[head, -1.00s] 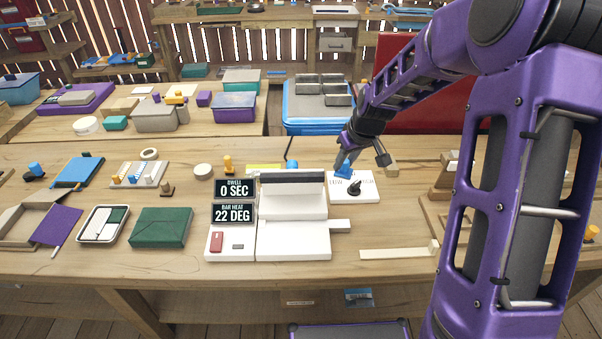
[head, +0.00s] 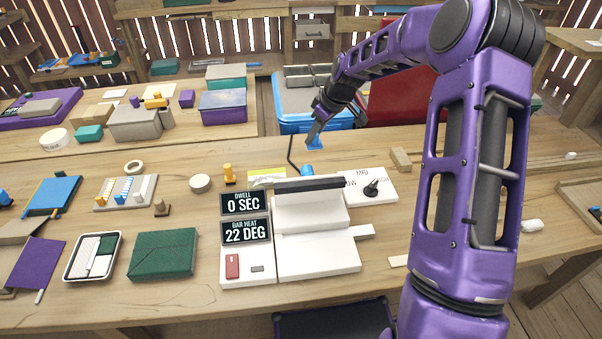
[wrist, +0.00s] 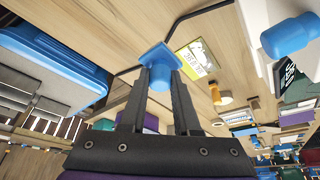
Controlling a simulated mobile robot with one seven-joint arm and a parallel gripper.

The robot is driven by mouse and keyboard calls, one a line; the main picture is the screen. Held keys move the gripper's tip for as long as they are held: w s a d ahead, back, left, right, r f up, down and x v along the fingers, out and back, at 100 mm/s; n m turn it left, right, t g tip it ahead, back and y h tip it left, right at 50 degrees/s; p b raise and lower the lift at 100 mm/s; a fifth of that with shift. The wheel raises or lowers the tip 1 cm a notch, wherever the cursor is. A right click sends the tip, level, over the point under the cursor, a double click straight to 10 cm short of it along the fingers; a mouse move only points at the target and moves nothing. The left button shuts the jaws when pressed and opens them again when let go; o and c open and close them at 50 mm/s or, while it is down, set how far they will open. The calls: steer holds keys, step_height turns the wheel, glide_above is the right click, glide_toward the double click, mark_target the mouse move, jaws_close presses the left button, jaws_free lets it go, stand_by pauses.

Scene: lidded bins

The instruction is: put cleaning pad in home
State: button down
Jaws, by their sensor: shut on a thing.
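My gripper (head: 322,128) is shut on a small blue pad with a round grip, which I take for the cleaning pad (head: 318,145). In the head view it hangs near the back edge of the workbench, behind the white sealing machine (head: 312,235). In the wrist view, the pad (wrist: 160,57) sits at the fingertips (wrist: 158,85), its flat plate facing away from me. A yellow-and-white marked card (head: 267,176) lies behind the machine; it also shows in the wrist view (wrist: 195,60). Its lettering is too small to read, and I cannot tell whether it marks the home.
A blue-lidded bin (head: 292,120) is beyond the bench edge.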

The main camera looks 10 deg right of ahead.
mark_target(322, 147)
steer(key=f, duration=1.1)
steer(key=shift+w+a+f+b, duration=0.2)
steer(key=shift+f+b, duration=0.1)
steer(key=shift+b, duration=0.1)
steer(key=c, duration=0.6)
jaws_free()
steer(key=shift+c, duration=0.2)
steer(key=shift+r, duration=0.25)
steer(key=p+v, duration=0.1)
steer(key=v, duration=1)
steer(key=shift+s+d+r, duration=0.1)
steer(key=shift+s+r, duration=0.05)
steer(key=shift+r, duration=0.2)
